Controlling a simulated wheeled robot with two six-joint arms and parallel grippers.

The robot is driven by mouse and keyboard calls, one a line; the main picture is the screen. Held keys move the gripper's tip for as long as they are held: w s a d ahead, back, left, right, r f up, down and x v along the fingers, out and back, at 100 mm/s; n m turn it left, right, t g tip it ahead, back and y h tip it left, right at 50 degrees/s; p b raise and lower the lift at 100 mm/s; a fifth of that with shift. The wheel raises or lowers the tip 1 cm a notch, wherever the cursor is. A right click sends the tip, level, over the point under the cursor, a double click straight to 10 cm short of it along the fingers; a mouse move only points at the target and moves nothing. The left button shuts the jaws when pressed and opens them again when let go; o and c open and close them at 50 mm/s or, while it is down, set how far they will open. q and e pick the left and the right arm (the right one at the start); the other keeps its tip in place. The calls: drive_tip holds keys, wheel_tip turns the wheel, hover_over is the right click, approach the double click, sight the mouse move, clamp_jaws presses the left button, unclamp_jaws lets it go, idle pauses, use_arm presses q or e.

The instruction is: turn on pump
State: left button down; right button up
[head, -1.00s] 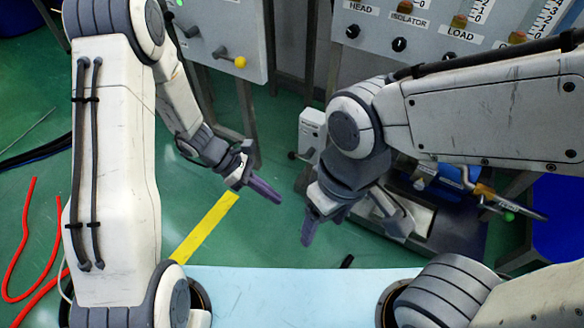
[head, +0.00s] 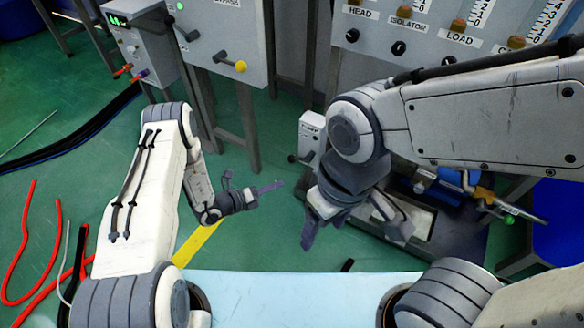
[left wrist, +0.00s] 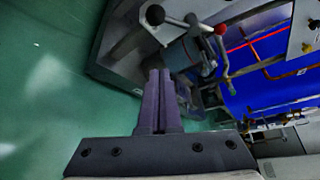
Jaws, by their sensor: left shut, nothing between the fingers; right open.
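A small white box (head: 311,132) with a short, hard-to-read label and a dark knob (head: 292,158) stands left of a blue cylindrical machine (head: 450,178) on a dark base; I take these for the pump and its switch. My left gripper (head: 270,187) is shut and empty over the floor, left of and below the knob and apart from it. Its purple fingers (left wrist: 160,88) lie together in the left wrist view. My right gripper (head: 312,232) is open over the floor in front of the base, and its arm hides part of the machine.
A grey panel (head: 220,30) with a yellow-tipped lever (head: 240,66) stands behind. A labelled panel (head: 420,40) with knobs is at back right. A red hose (head: 30,250) lies at left. The left wrist view shows levers with a red ball (left wrist: 221,29) and a black ball (left wrist: 155,15).

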use_arm(q)
drive_tip(key=shift+d, duration=0.1)
drive_tip(key=b+x, duration=0.5)
drive_tip(key=x, duration=0.5)
drive_tip(key=w+a+r, duration=0.1)
drive_tip(key=w+a+r+b, duration=0.1)
drive_tip(key=shift+a, duration=0.3)
drive_tip(key=shift+a, duration=0.1)
